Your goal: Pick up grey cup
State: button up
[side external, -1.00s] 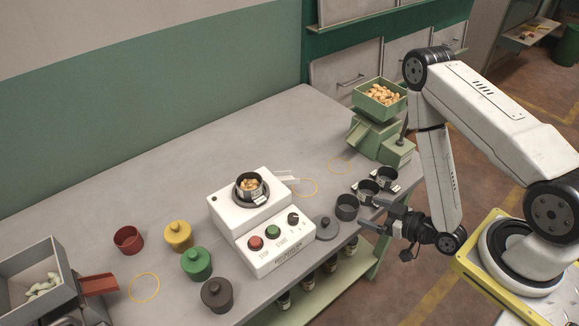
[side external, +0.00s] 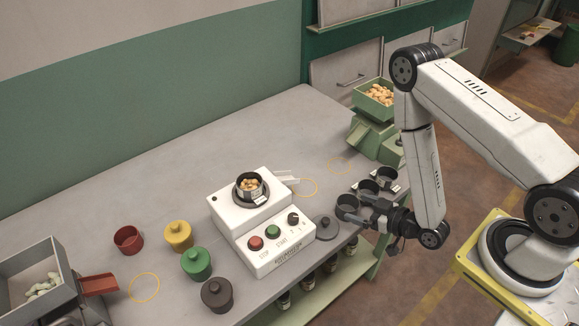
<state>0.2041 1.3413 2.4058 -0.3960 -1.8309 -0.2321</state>
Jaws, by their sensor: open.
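The plain grey cup (side external: 347,201) stands on the table's right front edge, left of two similar dark cups. My gripper (side external: 352,210) is at this cup, reaching in from the right with its jaws open. The fingers overlap the cup's outline, so I cannot tell whether they touch it. Part of the cup is hidden by the gripper.
Two dark cups (side external: 367,188) with pale labels stand close behind the gripper. A grey lid (side external: 326,229) lies to the left, beside the white machine (side external: 282,255) with buttons. A green nut hopper (side external: 372,134) stands at the back right.

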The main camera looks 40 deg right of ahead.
aim_at(339, 199)
jog(key=shift+x, duration=2.1)
jog(key=shift+d, duration=0.1)
jog(key=c, duration=1)
jog(key=shift+o, duration=0.2)
jog(key=shift+r, duration=0.15)
notch_tip(339, 199, up, 10)
jog(key=shift+w, duration=0.1)
